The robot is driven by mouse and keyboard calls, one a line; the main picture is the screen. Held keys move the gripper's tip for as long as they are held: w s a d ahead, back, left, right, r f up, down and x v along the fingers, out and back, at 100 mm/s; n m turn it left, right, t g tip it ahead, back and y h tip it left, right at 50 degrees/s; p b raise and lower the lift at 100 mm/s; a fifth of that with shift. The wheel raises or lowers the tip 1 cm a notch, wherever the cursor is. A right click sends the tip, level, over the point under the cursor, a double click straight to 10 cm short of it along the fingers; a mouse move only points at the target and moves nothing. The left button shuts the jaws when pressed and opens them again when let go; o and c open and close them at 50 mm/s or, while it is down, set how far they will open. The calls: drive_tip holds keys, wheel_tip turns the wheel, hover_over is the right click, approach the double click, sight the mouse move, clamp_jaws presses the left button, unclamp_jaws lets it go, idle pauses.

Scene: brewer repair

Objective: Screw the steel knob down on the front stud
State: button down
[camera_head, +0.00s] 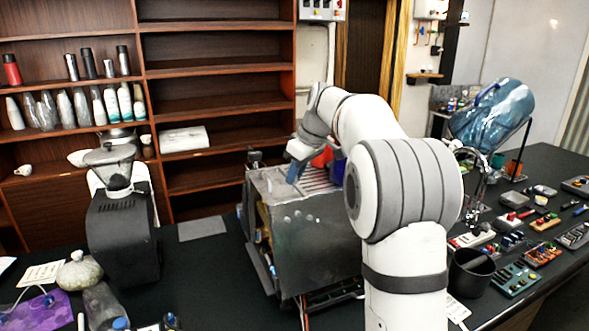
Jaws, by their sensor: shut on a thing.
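The brewer (308,235) is a grey steel box with an open left side, standing on the dark bench. My gripper (292,180) points down at the front left part of the brewer's top, with its blue fingers low over the steel. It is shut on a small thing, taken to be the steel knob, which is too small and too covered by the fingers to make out. The front stud cannot be made out either, so I cannot tell how the knob sits on it.
A red object (322,157) sits at the back of the brewer's top, partly behind my arm. A black grinder (124,240) stands to the left. A black bin (471,275) and several small part boards lie to the right. A grey mat (202,228) lies behind, left of the brewer.

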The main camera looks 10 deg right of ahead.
drive_tip(key=shift+n+g, duration=0.4)
drive_tip(key=shift+n, duration=0.6)
drive_tip(key=shift+p, duration=0.3)
drive_tip(key=n+p, duration=0.1)
drive_tip(key=n+g+y+p, duration=0.1)
drive_tip(key=n, duration=0.1)
drive_tip(key=shift+w+d+r, duration=0.1)
drive_tip(key=shift+w+r, duration=0.05)
drive_tip(key=shift+r, duration=0.1)
drive_tip(key=shift+w+f+n, duration=0.1)
drive_tip(key=shift+f+n, duration=0.2)
drive_tip(key=shift+n, duration=0.3)
drive_tip(key=shift+n+g, duration=0.4)
drive_tip(key=shift+n, duration=0.3)
drive_tip(key=n, duration=0.1)
drive_tip(key=n+g, duration=0.1)
drive_tip(key=n, duration=0.1)
drive_tip(key=n+g, duration=0.1)
drive_tip(key=n, duration=0.1)
drive_tip(key=shift+w, duration=0.25)
drive_tip(key=shift+s+n, duration=0.1)
drive_tip(key=shift+n, duration=0.3)
